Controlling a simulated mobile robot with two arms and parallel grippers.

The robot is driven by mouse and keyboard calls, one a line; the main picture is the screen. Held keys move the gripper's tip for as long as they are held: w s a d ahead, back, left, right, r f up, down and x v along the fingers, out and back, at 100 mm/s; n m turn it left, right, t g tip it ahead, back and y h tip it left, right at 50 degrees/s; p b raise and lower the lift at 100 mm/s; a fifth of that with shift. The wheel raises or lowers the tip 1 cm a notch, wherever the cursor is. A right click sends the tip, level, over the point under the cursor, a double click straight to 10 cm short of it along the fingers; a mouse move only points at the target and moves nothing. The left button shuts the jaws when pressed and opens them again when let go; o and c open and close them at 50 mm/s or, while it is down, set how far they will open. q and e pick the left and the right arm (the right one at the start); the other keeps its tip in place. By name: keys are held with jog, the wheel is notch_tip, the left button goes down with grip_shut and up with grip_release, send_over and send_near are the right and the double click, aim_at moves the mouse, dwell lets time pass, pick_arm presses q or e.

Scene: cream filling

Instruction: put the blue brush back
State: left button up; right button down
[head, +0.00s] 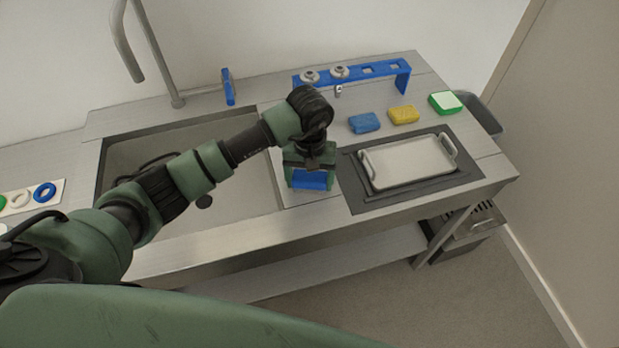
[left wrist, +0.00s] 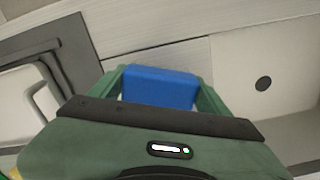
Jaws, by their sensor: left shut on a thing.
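My left gripper (head: 310,178) is above the counter strip between the sink and the tray, pointing down and shut on a blue block-shaped thing (head: 309,180), which I take to be the blue brush. In the left wrist view the blue thing (left wrist: 160,88) sits between the two green fingers (left wrist: 160,95). Its lower part and any bristles are hidden. A blue rack (head: 385,69) with openings in its top stands at the back of the counter; two round grey pieces sit in it. My right gripper is not in view.
A white tray (head: 408,162) lies on a dark mat (head: 358,196). Blue (head: 364,122), yellow (head: 404,115) and green-white (head: 445,102) blocks lie behind it. An upright blue piece (head: 228,87) stands behind the sink (head: 245,190). A tap (head: 158,60) rises at the back.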

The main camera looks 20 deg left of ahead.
aim_at(309, 177)
pick_arm(q)
jog(key=shift+f, duration=0.15)
jog(key=o, duration=1.3)
jog(key=shift+r, duration=0.25)
jog(key=shift+w+r, duration=0.1)
jog(key=shift+r, duration=0.2)
notch_tip(309, 177, up, 10)
jog(key=b, duration=0.4)
jog(key=shift+r, duration=0.65)
